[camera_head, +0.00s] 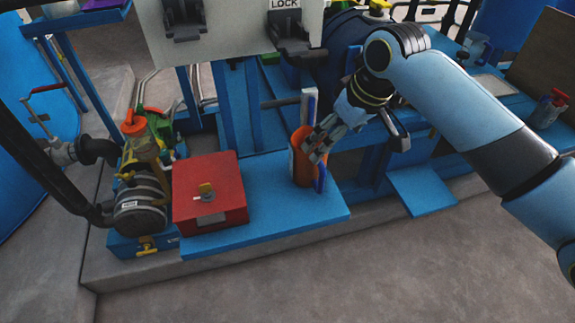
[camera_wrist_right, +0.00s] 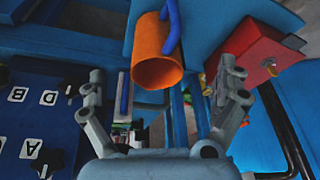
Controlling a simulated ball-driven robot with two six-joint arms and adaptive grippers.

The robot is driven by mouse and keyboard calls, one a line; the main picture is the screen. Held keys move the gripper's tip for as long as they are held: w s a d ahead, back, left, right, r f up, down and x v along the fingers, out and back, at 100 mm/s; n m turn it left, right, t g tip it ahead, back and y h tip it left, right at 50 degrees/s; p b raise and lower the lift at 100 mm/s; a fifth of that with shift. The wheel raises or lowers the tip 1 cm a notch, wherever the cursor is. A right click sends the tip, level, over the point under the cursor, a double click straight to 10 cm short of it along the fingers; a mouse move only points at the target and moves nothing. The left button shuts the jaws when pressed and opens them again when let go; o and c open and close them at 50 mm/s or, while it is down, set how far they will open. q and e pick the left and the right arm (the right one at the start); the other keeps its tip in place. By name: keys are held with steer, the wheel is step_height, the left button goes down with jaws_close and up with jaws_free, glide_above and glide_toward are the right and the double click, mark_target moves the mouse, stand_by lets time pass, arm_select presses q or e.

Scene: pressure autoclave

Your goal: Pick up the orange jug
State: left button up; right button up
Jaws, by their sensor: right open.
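The orange jug (camera_head: 299,174) stands on the blue platform (camera_head: 270,205), with its blue handle on the right side in the head view. My right gripper (camera_head: 316,146) is at the jug's upper right and hides part of its rim. In the right wrist view, the jug (camera_wrist_right: 157,62) lies just beyond the two spread fingers of my right gripper (camera_wrist_right: 164,98), with its open mouth facing them. The gripper is open and empty. I cannot tell whether a finger touches the jug. My left gripper is not in view.
A red box (camera_head: 222,195) with a yellow lock sits left of the jug on the same platform. A grey panel (camera_head: 235,30) and blue frame posts stand behind. A pump with a dark hose (camera_head: 140,205) is at the left. The concrete floor in front is clear.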

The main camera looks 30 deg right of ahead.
steer(key=w+r, duration=0.1)
steer(key=w, duration=0.2)
steer(key=b, duration=0.3)
glide_toward(315, 148)
steer(key=s+a+f, duration=0.1)
steer(key=a+f, duration=0.3)
steer(key=shift+w+f+t, duration=0.1)
steer(key=shift+f+t, duration=0.3)
steer(key=shift+f, duration=0.05)
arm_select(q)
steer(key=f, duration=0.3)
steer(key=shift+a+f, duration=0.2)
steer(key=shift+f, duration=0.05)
arm_select(e)
steer(key=shift+r, duration=0.1)
steer(key=c, duration=1.5)
